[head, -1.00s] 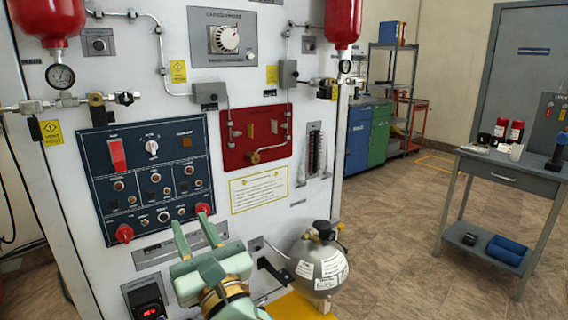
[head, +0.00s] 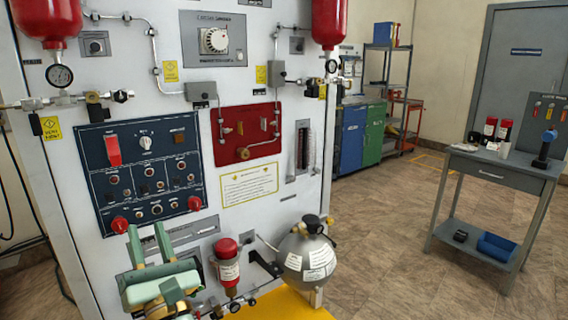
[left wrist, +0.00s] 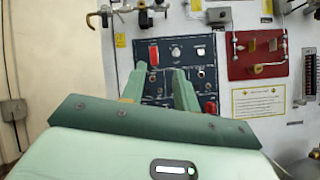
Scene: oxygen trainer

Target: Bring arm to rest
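My left gripper (head: 148,246) is at the lower left in the head view, in front of the white trainer panel (head: 250,25). Its two green fingers stand apart with nothing between them. In the left wrist view the fingers (left wrist: 158,88) point at the dark blue control panel (left wrist: 178,52), with a clear gap between them. The blue panel (head: 160,150) in the head view has a red switch (head: 113,150) and red knobs along its bottom edge. My right gripper does not show in either view.
A grey sphere (head: 305,258) and a small red cylinder (head: 227,262) sit at the panel's foot above a yellow surface (head: 275,305). A grey side table (head: 500,170) with bottles stands at the right. Open tiled floor (head: 385,220) lies between.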

